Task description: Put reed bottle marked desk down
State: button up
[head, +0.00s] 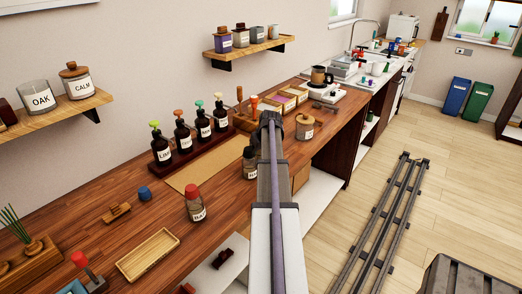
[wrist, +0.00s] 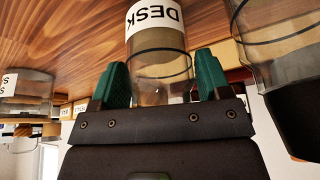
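The reed bottle marked desk (wrist: 158,55) is clear glass with a white label that reads upside down in the wrist view. The bottle's end beyond the label is cut off by the frame. In the head view, a clear bottle with a white label (head: 250,160) shows just left of my arm, partly hidden by it, over the wooden counter (head: 225,200). Whether the held bottle touches the counter I cannot tell.
A red-capped jar (head: 195,208) stands front left. A wooden-lidded jar (head: 305,127) stands right of my arm. Several dark pump bottles (head: 182,135) stand in a rack behind a tan mat (head: 200,165). An empty wooden tray (head: 148,254) lies in front. Another clear jar (wrist: 275,30) is close on the right.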

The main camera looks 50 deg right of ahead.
jog(key=shift+r+p, duration=0.4)
jog(key=p+v, duration=1)
jog(key=v, duration=0.1)
jog(key=shift+s+a+r+p, duration=0.1)
jog(key=shift+s+r+p, duration=0.05)
jog(key=shift+r+p, duration=0.15)
jog(key=w+a+f+n+g+y, duration=0.1)
jog(key=w+a+n, duration=0.15)
jog(key=a, duration=1.75)
jog(key=w+a+n+g+y, duration=0.1)
jog(key=w+a+g, duration=0.15)
jog(key=a, duration=1.85)
jog(key=shift+n+g, duration=0.35)
jog(key=shift+n, duration=0.3)
jog(key=s+a, duration=0.2)
jog(key=a, duration=0.3)
jog(key=s+a, duration=0.2)
jog(key=a, duration=0.3)
jog(key=s+a, duration=0.2)
jog(key=a, duration=0.3)
jog(key=shift+s+a+f, duration=0.2)
jog(key=shift+s+a, duration=0.2)
jog(key=o, duration=0.4)
jog(key=shift+w, duration=0.1)
jog(key=shift+c, duration=0.2)
